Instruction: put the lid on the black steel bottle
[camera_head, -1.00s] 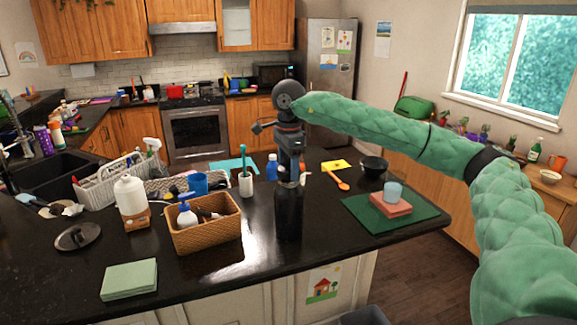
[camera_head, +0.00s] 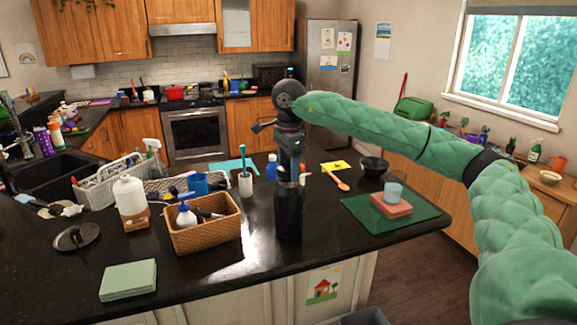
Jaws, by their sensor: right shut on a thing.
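The black steel bottle (camera_head: 289,217) stands upright on the dark counter, near its front edge. My right gripper (camera_head: 289,180) points straight down directly above the bottle, at its top. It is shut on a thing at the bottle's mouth. The gripper hides what it holds, so I cannot tell the lid apart there, nor whether it touches the bottle's rim. My left gripper is not in view.
A wicker basket (camera_head: 203,235) with a soap pump stands left of the bottle. A white cup (camera_head: 246,184) with a toothbrush is behind. A round pot lid (camera_head: 75,237) and green cloths (camera_head: 128,280) lie at left.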

